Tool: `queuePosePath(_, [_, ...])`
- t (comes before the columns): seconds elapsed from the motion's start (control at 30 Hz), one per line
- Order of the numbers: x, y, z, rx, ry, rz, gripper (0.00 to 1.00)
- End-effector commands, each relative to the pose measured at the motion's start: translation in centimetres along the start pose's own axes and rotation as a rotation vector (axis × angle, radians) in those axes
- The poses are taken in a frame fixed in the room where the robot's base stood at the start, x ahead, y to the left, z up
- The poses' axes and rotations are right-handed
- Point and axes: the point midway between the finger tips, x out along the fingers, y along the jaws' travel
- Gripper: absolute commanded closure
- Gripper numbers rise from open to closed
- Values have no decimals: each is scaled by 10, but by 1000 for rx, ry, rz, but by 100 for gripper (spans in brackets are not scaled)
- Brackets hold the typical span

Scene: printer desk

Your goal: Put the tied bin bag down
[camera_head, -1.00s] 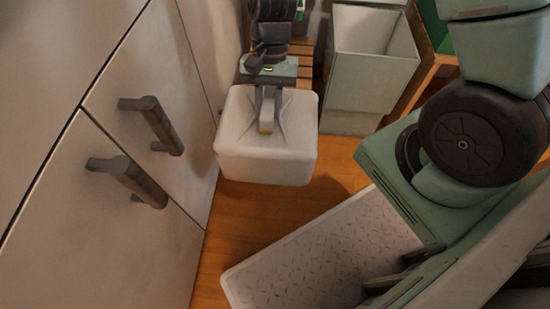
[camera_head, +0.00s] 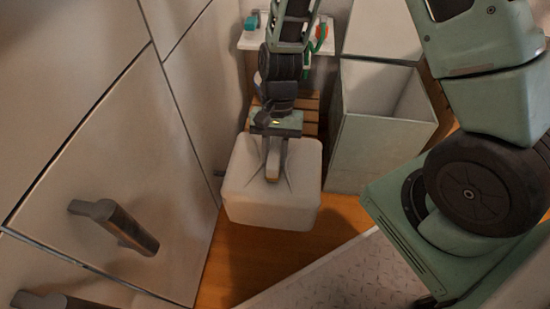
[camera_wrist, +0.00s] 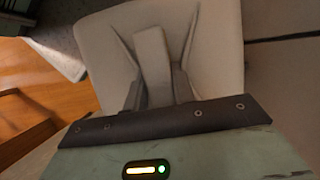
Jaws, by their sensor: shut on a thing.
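The tied bin bag (camera_head: 271,202) is a pale, rounded, box-shaped bundle with its top drawn up into a gathered tie. My gripper (camera_head: 273,172) is above it and shut on the gathered top. The bag hangs upright below the gripper, over or near the wooden floor; I cannot tell if its base touches. In the wrist view the bag (camera_wrist: 205,55) fills the upper middle, and the gripper (camera_wrist: 160,95) holds its neck. The bag's underside is hidden.
Cabinet fronts with dark handles (camera_head: 118,228) stand close on the left. An open-topped pale bin (camera_head: 378,133) stands behind and right of the bag. A wooden slatted piece (camera_head: 305,115) is behind the bag. Wooden floor (camera_head: 265,262) shows in front.

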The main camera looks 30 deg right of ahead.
Motion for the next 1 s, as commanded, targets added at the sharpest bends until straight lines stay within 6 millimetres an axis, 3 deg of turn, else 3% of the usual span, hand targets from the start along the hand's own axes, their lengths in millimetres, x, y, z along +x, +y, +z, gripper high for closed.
queuePosePath(0.1, [30, 0, -12, 1, -3, 1, 100])
queuePosePath(0.7, [147, 0, -61, 0, -2, 0, 100])
queuePosePath(1.0, [168, -1, -70, 0, 1, -2, 100])
